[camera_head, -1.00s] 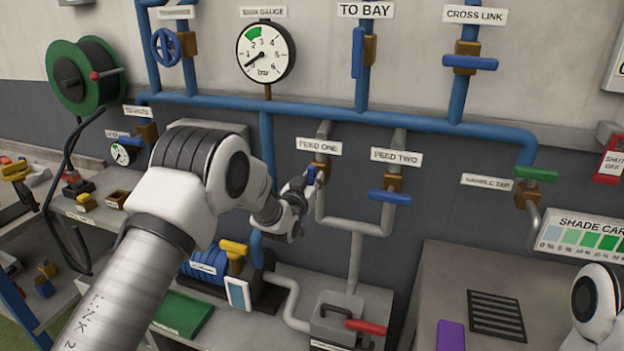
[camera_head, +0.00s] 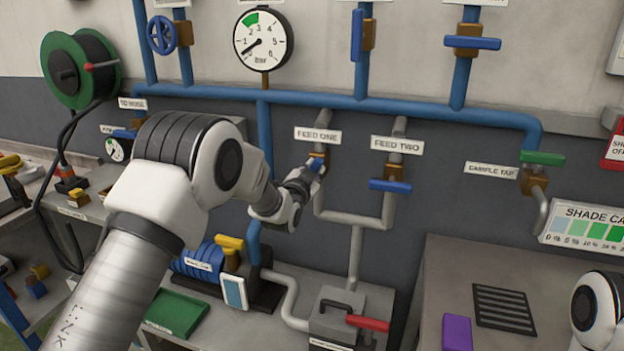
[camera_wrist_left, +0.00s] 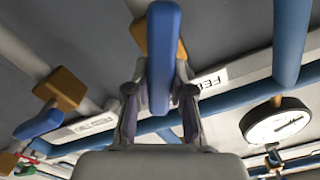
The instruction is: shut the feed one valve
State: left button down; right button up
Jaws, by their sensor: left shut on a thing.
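The feed one valve has a tan body with a blue lever (camera_head: 317,165), below the FEED ONE label (camera_head: 317,135). My left gripper (camera_head: 308,174) is shut on this lever. In the left wrist view the blue lever (camera_wrist_left: 163,55) stands lengthwise between the two fingers (camera_wrist_left: 160,105). The gripper hides part of the lever in the head view, so its exact angle is hard to tell there. My right gripper is out of view; only a white part of my right arm shows at the lower right edge.
The feed two valve's blue lever (camera_head: 390,185) lies crosswise just right of feed one. A blue header pipe (camera_head: 330,108) runs above. The pressure gauge (camera_head: 263,38) is above left. A blue pump (camera_head: 198,262) and a grey box with a red handle (camera_head: 367,322) are below.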

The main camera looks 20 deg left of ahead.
pick_arm(q)
jog(key=m+b, duration=0.1)
jog(key=m, duration=0.1)
jog(key=m+b, duration=0.2)
jog(key=f+m+b, duration=0.1)
jog(key=m, duration=0.1)
jog(key=shift+d+b, duration=0.35)
jog(key=m+b, duration=0.1)
jog(key=m, duration=0.1)
jog(key=m+b, duration=0.1)
jog(key=shift+f+m, duration=0.2)
jog(key=shift+m, duration=0.2)
jog(key=shift+d+f+m+b, duration=0.1)
jog(key=shift+m+b, duration=0.4)
jog(key=shift+m, duration=0.6)
jog(key=c, duration=1)
grip_release()
jog(key=shift+s, duration=0.15)
